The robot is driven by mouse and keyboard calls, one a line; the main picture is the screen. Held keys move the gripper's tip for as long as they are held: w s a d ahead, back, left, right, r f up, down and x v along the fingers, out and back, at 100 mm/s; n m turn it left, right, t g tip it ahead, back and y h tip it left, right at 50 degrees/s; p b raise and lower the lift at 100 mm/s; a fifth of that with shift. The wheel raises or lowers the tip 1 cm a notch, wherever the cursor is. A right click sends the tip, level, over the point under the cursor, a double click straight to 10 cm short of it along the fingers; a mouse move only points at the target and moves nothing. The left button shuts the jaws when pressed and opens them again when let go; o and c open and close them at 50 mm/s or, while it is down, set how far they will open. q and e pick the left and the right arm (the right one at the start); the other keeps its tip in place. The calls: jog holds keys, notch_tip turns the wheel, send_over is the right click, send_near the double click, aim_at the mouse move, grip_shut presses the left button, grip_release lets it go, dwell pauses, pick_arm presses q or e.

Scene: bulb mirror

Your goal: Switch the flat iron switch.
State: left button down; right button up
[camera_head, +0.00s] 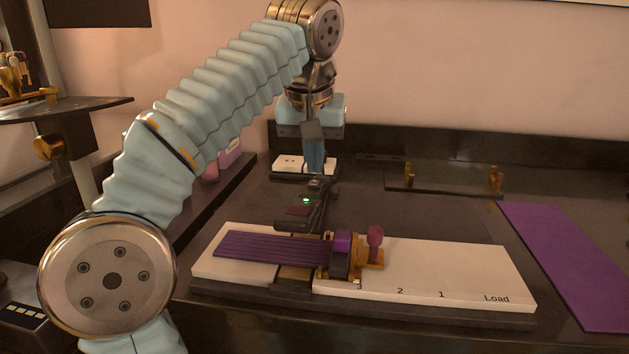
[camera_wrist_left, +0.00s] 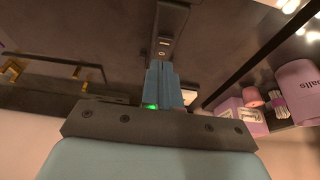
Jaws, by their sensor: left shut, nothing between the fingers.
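The flat iron appears to be the dark device (camera_head: 303,213) in the middle of the table, behind the white board, with a small green light lit on it. Its dark body (camera_wrist_left: 167,40) also shows in the wrist view, with a small pale mark and slot on top. My left gripper (camera_head: 315,170) points down at the far end of the device, its blue fingers shut and empty. In the wrist view the shut fingers (camera_wrist_left: 160,68) overlap the device, and a green glow shows beside them. Whether they touch it, and the switch itself, I cannot tell. My right gripper is out of view.
A white board (camera_head: 450,275) marked "Load", 1, 2, 3 lies in front with a purple ribbed strip (camera_head: 270,247) and brass clamp. A purple mat (camera_head: 570,260) lies right. A white block (camera_head: 288,163) sits behind the gripper. Brass posts (camera_head: 409,175) stand at the back.

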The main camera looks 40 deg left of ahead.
aim_at(315, 181)
pick_arm(q)
jog(key=shift+f+b, duration=0.8)
jog(key=shift+f, duration=0.25)
dwell(0.7)
notch_tip(315, 181, up, 5)
jog(key=p, duration=0.5)
jog(key=shift+r, duration=1.05)
jog(key=shift+f, duration=0.1)
